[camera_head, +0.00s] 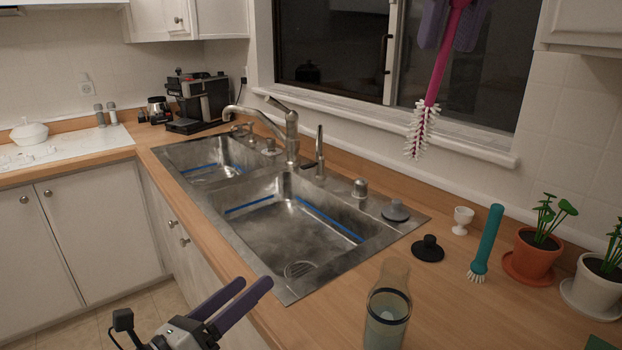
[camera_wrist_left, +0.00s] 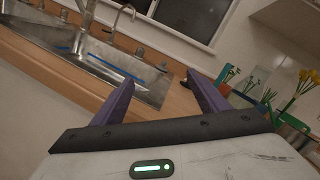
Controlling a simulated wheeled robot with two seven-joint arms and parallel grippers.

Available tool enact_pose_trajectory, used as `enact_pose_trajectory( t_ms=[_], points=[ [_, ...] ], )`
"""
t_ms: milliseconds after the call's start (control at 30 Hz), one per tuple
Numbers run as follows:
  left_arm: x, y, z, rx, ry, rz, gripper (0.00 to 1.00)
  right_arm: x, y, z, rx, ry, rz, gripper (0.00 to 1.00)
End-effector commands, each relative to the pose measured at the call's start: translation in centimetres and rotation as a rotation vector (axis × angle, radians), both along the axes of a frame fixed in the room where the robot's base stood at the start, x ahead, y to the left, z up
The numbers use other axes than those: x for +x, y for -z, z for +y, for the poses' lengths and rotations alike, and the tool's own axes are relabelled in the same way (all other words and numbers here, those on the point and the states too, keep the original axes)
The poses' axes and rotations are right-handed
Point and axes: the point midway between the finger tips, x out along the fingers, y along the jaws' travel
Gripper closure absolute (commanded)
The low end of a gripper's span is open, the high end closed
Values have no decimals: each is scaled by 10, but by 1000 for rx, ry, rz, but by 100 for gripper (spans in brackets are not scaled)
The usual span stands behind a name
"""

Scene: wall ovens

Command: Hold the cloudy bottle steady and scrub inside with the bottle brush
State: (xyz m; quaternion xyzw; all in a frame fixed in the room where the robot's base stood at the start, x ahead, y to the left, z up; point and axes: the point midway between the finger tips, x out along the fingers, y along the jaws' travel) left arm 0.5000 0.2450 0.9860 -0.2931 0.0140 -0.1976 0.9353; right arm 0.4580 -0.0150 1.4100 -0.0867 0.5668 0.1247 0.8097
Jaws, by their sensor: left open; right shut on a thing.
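The cloudy bottle (camera_head: 388,306) stands upright on the wooden counter, right of the sink's front corner. It is see-through, with a greyish lower part. The bottle brush (camera_head: 425,112) has a magenta handle and white bristles and hangs bristles down, high in front of the window. My right gripper (camera_head: 448,44) is shut on its handle, with purple fingers on both sides. The brush is well above the bottle and apart from it. My left gripper (camera_head: 257,281) is open and empty at the counter's front edge, left of the bottle. Its spread fingers also show in the left wrist view (camera_wrist_left: 160,78).
A double steel sink (camera_head: 290,225) with taps lies left of the bottle. Behind the bottle are a black stopper (camera_head: 428,248), a white egg cup (camera_head: 462,220) and a teal brush (camera_head: 487,242). Potted plants (camera_head: 537,253) stand at the right. The counter around the bottle is clear.

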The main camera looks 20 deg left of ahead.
Motion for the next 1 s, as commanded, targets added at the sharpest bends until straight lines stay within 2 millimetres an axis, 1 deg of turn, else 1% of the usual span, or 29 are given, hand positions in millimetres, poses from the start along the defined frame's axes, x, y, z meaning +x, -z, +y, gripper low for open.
enact_pose_trajectory(
  t_ms=[33, 100, 233, 300, 333, 400, 500, 567, 667, 1000],
  points=[
    [-12, 0, -24, 55, 45, -23, 32, 0, 0, 0, 0, 0, 0, 100],
    [-29, -2, -54, 146, 106, -61, 32, 0, 0, 0, 0, 0, 0, 100],
    [-60, -5, -103, 317, 206, -139, 32, 0, 0, 0, 0, 0, 0, 100],
    [-75, -6, -123, 400, 246, -177, 32, 0, 0, 0, 0, 0, 0, 100],
    [-79, -7, -129, 432, 259, -191, 32, 0, 0, 0, 0, 0, 0, 100],
    [-89, -7, -141, 489, 284, -216, 32, 0, 0, 0, 0, 0, 0, 100],
    [-95, -8, -150, 534, 302, -236, 32, 0, 0, 0, 0, 0, 0, 100],
    [-94, -8, -153, 547, 305, -242, 32, 0, 0, 0, 0, 0, 0, 100],
    [-87, -8, -159, 548, 305, -244, 32, 0, 0, 0, 0, 0, 0, 100],
    [-39, -8, -202, 544, 305, -242, 32, 0, 0, 0, 0, 0, 0, 100]
  ],
)
